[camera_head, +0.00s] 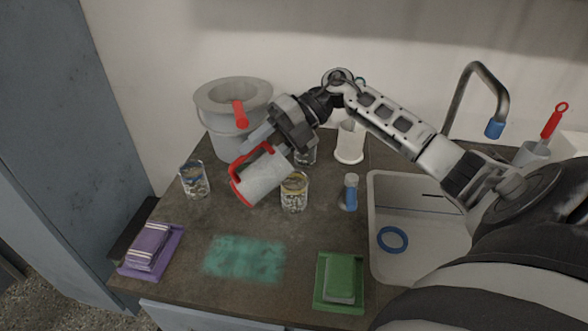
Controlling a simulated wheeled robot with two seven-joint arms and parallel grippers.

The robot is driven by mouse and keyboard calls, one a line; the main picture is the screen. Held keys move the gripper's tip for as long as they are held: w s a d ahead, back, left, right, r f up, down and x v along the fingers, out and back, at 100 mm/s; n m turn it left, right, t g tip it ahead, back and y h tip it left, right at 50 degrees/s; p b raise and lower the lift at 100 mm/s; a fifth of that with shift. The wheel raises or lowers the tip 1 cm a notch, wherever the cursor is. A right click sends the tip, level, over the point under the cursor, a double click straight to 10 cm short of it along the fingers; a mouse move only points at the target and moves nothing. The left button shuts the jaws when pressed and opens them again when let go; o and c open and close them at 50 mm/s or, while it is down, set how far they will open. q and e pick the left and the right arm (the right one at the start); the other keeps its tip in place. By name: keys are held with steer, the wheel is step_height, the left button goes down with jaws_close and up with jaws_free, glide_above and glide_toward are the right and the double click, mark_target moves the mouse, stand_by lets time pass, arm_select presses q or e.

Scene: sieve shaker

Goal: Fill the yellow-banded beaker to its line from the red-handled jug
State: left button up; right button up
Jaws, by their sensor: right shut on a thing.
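The red-handled jug (264,180) is light grey with a red handle and hangs strongly tilted above the worktop. My right gripper (256,143) is shut on it near the handle. The yellow-banded beaker (294,194) is clear and stands upright just right of the jug, partly behind its lower right side. Speckled material shows in the beaker, but its level against the line is too small to tell. I cannot tell whether anything is flowing from the jug. My left gripper is not in view.
A blue-banded beaker (195,181) stands left; another glass (306,155) is behind the jug. Purple (149,248) and green pads (340,282) lie in front.

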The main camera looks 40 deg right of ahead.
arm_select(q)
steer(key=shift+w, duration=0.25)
arm_select(e)
steer(key=shift+d+r, duration=0.1)
steer(key=shift+r, duration=0.05)
arm_select(q)
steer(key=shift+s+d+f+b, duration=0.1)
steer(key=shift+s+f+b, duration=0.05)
steer(key=shift+b, duration=0.4)
arm_select(e)
steer(key=shift+d+y, duration=0.15)
steer(key=shift+y, duration=0.25)
arm_select(q)
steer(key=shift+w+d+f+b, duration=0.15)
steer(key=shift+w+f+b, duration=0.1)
steer(key=shift+b, duration=0.55)
arm_select(e)
steer(key=shift+s+d+f+y, duration=0.15)
steer(key=shift+d+f+y, duration=0.2)
steer(key=shift+y, duration=0.25)
stand_by(0.4)
arm_select(q)
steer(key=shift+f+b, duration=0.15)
steer(key=shift+b, duration=0.15)
arm_select(e)
steer(key=shift+d+r+t, duration=0.1)
steer(key=shift+d+t, duration=0.05)
steer(key=shift+t, duration=0.15)
stand_by(1.3)
